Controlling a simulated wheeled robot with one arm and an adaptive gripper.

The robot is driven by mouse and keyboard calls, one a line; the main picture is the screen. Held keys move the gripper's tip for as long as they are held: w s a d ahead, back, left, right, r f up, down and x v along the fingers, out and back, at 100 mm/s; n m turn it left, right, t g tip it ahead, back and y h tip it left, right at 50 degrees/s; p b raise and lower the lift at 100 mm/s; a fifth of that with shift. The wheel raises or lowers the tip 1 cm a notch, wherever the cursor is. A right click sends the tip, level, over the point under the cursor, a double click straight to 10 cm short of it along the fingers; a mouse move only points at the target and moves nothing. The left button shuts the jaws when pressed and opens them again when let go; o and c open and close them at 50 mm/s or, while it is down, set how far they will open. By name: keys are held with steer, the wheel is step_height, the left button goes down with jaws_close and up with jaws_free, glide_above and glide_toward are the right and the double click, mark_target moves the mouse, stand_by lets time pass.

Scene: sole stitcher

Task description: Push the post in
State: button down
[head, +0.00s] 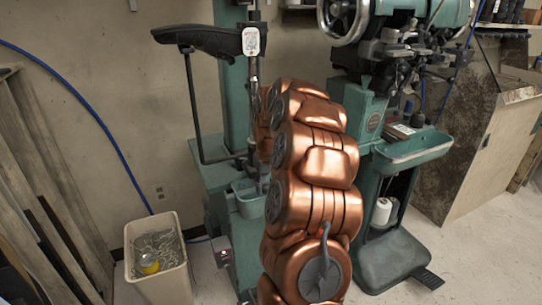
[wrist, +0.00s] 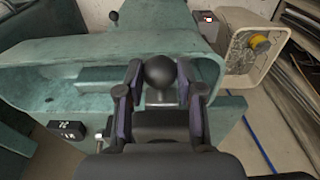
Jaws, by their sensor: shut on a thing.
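In the wrist view my gripper (wrist: 160,73) has its two fingers closed in on either side of a dark post with a round ball head (wrist: 161,72). The ball sits between the fingertips, in front of the green machine's trough-like tray (wrist: 50,85). How far the post stands out from the machine cannot be told. In the head view my copper-coloured arm covers the middle, and my gripper and the post are hidden behind it. The green stitching machine (head: 232,110) stands behind my arm, with a black horn arm (head: 210,38) at its top.
A beige bin (head: 158,262) with wire and a yellow item stands at lower left; the bin also shows in the wrist view (wrist: 240,68). A second green machine (head: 400,215) stands at right. A blue hose (head: 95,115) hangs along the wall. Dark planks (head: 40,180) lean at far left.

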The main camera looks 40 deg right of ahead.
steer(key=shift+w+d+p, duration=0.25)
steer(key=shift+w, duration=0.45)
steer(key=shift+w+d+p, duration=0.2)
steer(key=shift+w, duration=0.5)
steer(key=shift+w+d+p, duration=0.25)
steer(key=shift+w, duration=0.45)
steer(key=c, duration=0.6)
jaws_free()
steer(key=shift+o, duration=0.2)
steer(key=shift+s+a+r+p, duration=0.15)
steer(key=shift+s+r, duration=0.15)
steer(key=shift+r, duration=0.85)
steer(key=shift+s+a+r+p, duration=0.1)
steer(key=shift+s+r+p, duration=0.2)
steer(key=shift+r, duration=0.9)
steer(key=shift+s+a+r+p, duration=0.1)
steer(key=shift+s+r, duration=0.25)
steer(key=shift+r, duration=0.8)
